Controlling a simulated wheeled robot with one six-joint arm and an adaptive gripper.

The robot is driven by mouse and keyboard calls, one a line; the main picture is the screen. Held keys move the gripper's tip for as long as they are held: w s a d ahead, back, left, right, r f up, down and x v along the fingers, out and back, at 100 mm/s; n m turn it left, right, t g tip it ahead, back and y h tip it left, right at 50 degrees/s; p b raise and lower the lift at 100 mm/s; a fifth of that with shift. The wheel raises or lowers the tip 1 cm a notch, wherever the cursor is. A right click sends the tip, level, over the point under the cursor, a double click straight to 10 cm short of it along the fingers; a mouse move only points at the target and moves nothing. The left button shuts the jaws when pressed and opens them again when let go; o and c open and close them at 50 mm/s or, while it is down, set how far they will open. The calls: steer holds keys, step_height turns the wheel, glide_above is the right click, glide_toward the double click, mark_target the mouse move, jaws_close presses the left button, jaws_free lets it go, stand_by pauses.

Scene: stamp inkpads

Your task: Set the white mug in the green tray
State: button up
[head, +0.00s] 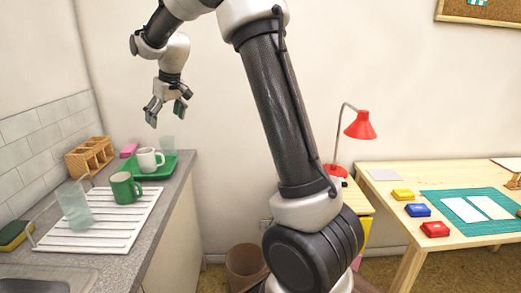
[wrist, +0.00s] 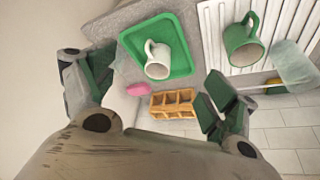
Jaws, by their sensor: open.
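The white mug (head: 150,160) stands upright in the green tray (head: 181,163) on the counter in the head view. In the wrist view the mug (wrist: 157,62) rests on the bare green floor of the tray (wrist: 181,38), near one edge, with its handle visible. My gripper (head: 167,113) is open and empty, raised in the air above the counter, clear of the mug and tray. In the wrist view its fingers (wrist: 155,100) are spread wide apart at left and right.
A green mug (head: 125,188) and a clear tumbler (head: 74,205) stand on the white drainboard (head: 102,228). A wooden caddy (head: 90,157) and pink block (head: 129,150) sit by the wall. A desk with inkpads (head: 435,229) is at right.

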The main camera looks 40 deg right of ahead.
steer(key=s+d+r+m, duration=0.1)
steer(key=s+d+r, duration=0.2)
steer(key=s, duration=0.7)
steer(key=s+d+r, duration=0.3)
steer(key=s, duration=0.7)
steer(key=s+d+f+m, duration=0.1)
steer(key=s+f, duration=0.2)
steer(key=s, duration=0.8)
steer(key=s+d+f+m+h, duration=0.1)
steer(key=s+d+f, duration=0.1)
steer(key=s, duration=0.9)
steer(key=shift+d+f, duration=0.15)
steer(key=shift+f, duration=0.25)
